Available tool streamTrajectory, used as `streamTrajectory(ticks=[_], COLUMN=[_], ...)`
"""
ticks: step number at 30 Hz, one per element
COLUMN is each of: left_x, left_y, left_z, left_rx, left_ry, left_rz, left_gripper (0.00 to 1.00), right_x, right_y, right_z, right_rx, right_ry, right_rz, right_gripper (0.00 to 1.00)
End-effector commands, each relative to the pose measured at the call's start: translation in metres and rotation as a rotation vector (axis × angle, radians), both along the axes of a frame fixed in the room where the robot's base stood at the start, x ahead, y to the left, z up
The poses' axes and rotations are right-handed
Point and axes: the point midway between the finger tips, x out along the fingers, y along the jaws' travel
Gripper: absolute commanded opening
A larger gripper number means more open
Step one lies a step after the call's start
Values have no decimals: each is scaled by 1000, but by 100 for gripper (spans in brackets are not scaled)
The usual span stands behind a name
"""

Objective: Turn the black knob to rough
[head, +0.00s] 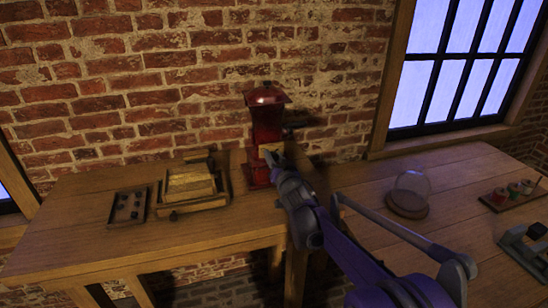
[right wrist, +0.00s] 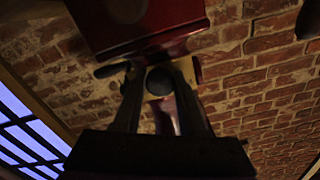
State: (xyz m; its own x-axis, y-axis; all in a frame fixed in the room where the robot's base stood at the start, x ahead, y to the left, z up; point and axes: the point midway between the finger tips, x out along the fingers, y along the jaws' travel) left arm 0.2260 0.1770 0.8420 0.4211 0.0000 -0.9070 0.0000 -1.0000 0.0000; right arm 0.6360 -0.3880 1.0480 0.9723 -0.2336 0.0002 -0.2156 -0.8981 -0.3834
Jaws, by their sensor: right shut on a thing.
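A red machine (head: 267,125) with a hooded top stands on the wooden table against the brick wall. It also shows in the right wrist view (right wrist: 125,25), where its red body fills the top. The black knob (right wrist: 159,82) is a dark round shape between my right fingers in the right wrist view. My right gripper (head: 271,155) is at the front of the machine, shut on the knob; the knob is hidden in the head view. A pale plate shows beside the knob, and no marking on it can be read. My left gripper is not in view.
Left of the machine are a wooden box with a yellowish block (head: 190,183) and a small dark tray (head: 128,207). On the right table are a glass dome (head: 411,190), a rack of spools (head: 512,195) and a dark device (head: 530,248). The left table's front is clear.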

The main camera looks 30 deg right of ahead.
Motion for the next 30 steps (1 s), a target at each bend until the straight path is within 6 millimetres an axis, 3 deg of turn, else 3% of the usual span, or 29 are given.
streamTrajectory(ticks=[9,25,26,30], left_x=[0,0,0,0], left_y=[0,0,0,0], left_z=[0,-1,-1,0], left_rx=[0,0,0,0], left_ry=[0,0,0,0], left_rz=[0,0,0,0], left_gripper=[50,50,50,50], right_x=[0,0,0,0], right_y=[0,0,0,0], right_z=[-1,-1,-1,-1], right_rx=[119,143,143,142], right_ry=[-27,-33,-33,-33], right_rz=[-1,-1,-1,-1], right_gripper=[0,0,43,68])
